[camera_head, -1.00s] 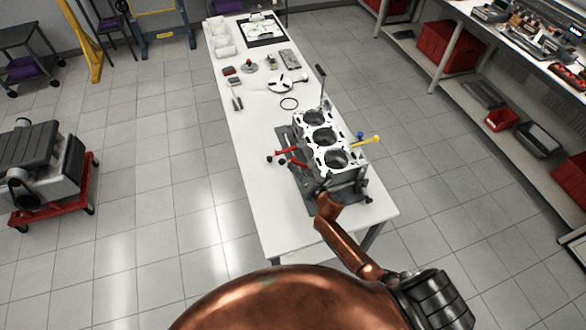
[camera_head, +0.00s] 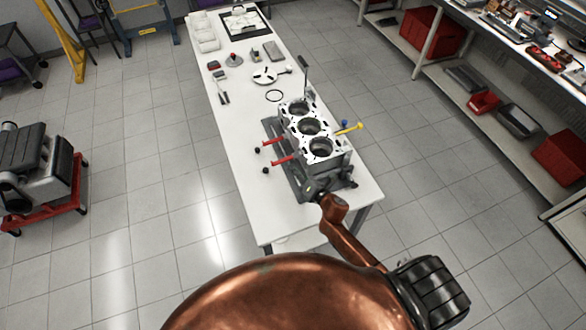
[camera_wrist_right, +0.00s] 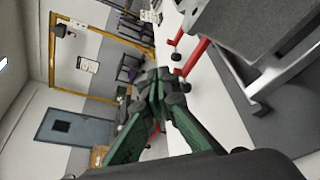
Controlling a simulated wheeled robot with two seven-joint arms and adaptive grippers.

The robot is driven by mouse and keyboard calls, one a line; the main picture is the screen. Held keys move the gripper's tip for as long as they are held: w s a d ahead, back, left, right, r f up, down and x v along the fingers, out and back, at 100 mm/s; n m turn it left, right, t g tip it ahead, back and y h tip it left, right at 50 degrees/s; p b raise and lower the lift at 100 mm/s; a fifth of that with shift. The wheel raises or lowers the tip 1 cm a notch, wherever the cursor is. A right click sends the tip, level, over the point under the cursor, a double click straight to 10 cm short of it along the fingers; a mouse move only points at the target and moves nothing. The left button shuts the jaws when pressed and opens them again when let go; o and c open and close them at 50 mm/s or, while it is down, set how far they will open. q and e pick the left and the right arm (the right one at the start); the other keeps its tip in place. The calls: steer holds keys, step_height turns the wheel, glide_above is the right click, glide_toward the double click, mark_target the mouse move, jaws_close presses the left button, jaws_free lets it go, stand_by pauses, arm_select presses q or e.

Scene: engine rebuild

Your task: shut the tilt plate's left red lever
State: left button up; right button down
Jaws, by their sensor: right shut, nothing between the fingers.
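The engine block (camera_head: 308,127), with three bores on top, sits on the grey tilt plate (camera_head: 271,128) at the near end of the white table. Two red levers with black knobs stick out from the plate's left side: a farther one (camera_head: 273,141) and a nearer one (camera_head: 282,160). My right gripper (camera_head: 311,189) is by the plate's near end, small and partly lost against the block. In the right wrist view its green fingers (camera_wrist_right: 157,88) are together with nothing between them. A red lever (camera_wrist_right: 195,56) shows just beyond the fingertips there; contact is unclear. My left gripper is out of view.
A yellow-ended handle (camera_head: 349,128) sticks out right of the block, and an upright dark handle (camera_head: 305,72) stands behind it. The table is clear left of the levers.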

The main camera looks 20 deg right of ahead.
mark_target(277, 175)
steer(key=a+f+n+h+b, duration=0.1)
steer(key=f+n+b, duration=0.1)
steer(key=b, duration=0.1)
steer(key=a+f+n+h+b, duration=0.1)
steer(key=a+f+n+b, duration=0.1)
steer(key=f+b, duration=0.1)
steer(key=a+f+n+h+b, duration=0.1)
steer(key=f+n+b, duration=0.1)
steer(key=b, duration=0.1)
steer(key=shift+w+a+f+g, duration=0.25)
steer(key=shift+g, duration=0.05)
steer(key=shift+s+a+f+n+h+b, duration=0.1)
steer(key=shift+f+n+h+b, duration=0.1)
steer(key=shift+n+h, duration=0.15)
steer(key=shift+a+f+n+h+b, duration=0.1)
steer(key=shift+n+h+b, duration=0.15)
steer(key=shift+n, duration=0.1)
steer(key=shift+r, duration=0.15)
steer(key=b+x, duration=0.2)
steer(key=x, duration=0.8)
